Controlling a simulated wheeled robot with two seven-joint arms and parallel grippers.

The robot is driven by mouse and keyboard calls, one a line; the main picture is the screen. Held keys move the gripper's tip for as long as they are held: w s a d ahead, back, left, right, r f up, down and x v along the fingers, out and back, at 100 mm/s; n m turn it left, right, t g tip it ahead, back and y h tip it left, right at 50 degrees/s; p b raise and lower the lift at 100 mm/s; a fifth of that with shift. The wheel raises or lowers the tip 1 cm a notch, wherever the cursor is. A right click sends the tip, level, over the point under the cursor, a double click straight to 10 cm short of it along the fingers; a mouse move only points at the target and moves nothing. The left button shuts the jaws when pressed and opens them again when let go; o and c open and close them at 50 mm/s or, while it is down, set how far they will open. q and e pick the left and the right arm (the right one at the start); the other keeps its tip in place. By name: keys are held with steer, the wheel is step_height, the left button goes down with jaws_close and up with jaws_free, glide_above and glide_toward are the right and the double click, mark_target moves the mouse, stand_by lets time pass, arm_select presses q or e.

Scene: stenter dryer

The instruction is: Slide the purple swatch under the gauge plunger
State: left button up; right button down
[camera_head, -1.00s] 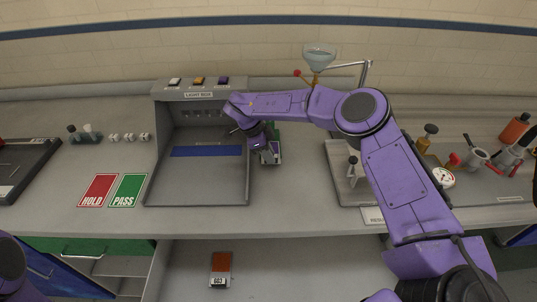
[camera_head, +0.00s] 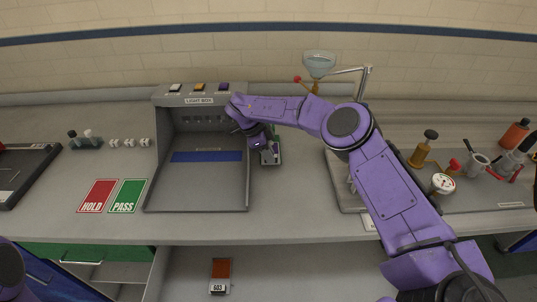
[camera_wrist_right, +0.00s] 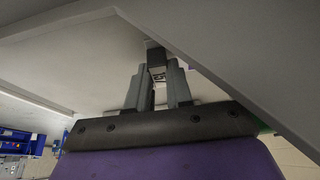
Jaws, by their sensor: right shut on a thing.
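My right gripper (camera_head: 270,156) points down just right of the light box's side wall, above the bench. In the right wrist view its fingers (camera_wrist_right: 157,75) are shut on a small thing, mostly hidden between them. A small card-like piece with green showing (camera_head: 276,142) is beside the fingers in the head view; I cannot make out a purple swatch there. The gauge with a white round dial (camera_head: 443,184) stands on the tray at the right; its plunger is not clearly visible, partly behind my right arm. My left gripper is out of view.
The light box (camera_head: 153,190) is open at the front. HOLD (camera_head: 98,194) and PASS (camera_head: 127,194) mats lie left. The right tray (camera_head: 480,207) holds bottles and tools.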

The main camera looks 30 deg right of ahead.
steer(key=c, duration=0.9)
jaws_free()
steer(key=shift+c, duration=0.2)
steer(key=shift+r, duration=0.1)
steer(key=shift+w+a+r, duration=0.15)
steer(key=shift+r, duration=0.1)
steer(key=b+v, duration=0.2)
steer(key=v, duration=0.7)
steer(key=shift+r, duration=0.4)
